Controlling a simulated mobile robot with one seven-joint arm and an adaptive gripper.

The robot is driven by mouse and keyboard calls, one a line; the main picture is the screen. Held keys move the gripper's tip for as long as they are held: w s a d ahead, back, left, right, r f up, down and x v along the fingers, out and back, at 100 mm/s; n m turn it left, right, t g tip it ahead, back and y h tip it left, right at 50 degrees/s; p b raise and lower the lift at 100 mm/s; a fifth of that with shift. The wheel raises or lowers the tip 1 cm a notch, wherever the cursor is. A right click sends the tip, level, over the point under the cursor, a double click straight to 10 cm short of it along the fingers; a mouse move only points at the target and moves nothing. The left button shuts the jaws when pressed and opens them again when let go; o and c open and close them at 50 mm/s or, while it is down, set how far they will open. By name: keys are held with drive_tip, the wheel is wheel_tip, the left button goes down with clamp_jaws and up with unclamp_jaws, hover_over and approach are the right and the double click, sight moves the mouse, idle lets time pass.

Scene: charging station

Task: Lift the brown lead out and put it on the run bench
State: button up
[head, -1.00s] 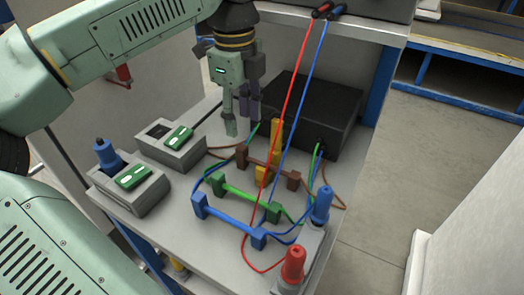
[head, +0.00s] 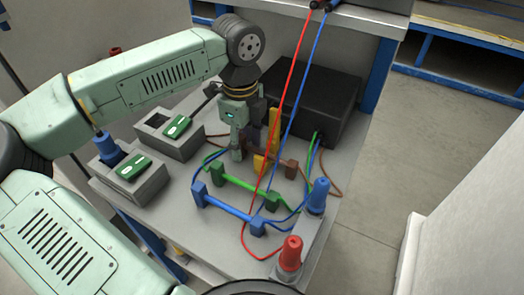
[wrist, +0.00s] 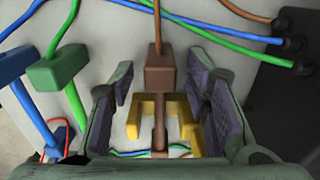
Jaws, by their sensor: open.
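The brown lead is a brown bar with block ends; its right block (head: 290,168) shows in the head view. In the wrist view a brown block (wrist: 158,70) and the bar lie between my open fingers, with a brown cable running from the block. A yellow holder (wrist: 187,118) sits around or under the bar; its upright yellow part (head: 273,128) shows in the head view. My gripper (head: 246,152) is open, low around the brown lead, and hides its left end. I cannot tell whether the fingers touch it. I cannot tell which surface is the run bench.
Green (head: 245,188) and blue (head: 230,208) leads lie in front. A red cable (head: 279,125) and a blue cable cross close by my gripper. A black box (head: 315,98) stands behind. Grey boxes with green labels (head: 132,168) stand left; red (head: 291,253) and blue plugs stand right.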

drive_tip(key=shift+c, duration=0.5)
clamp_jaws()
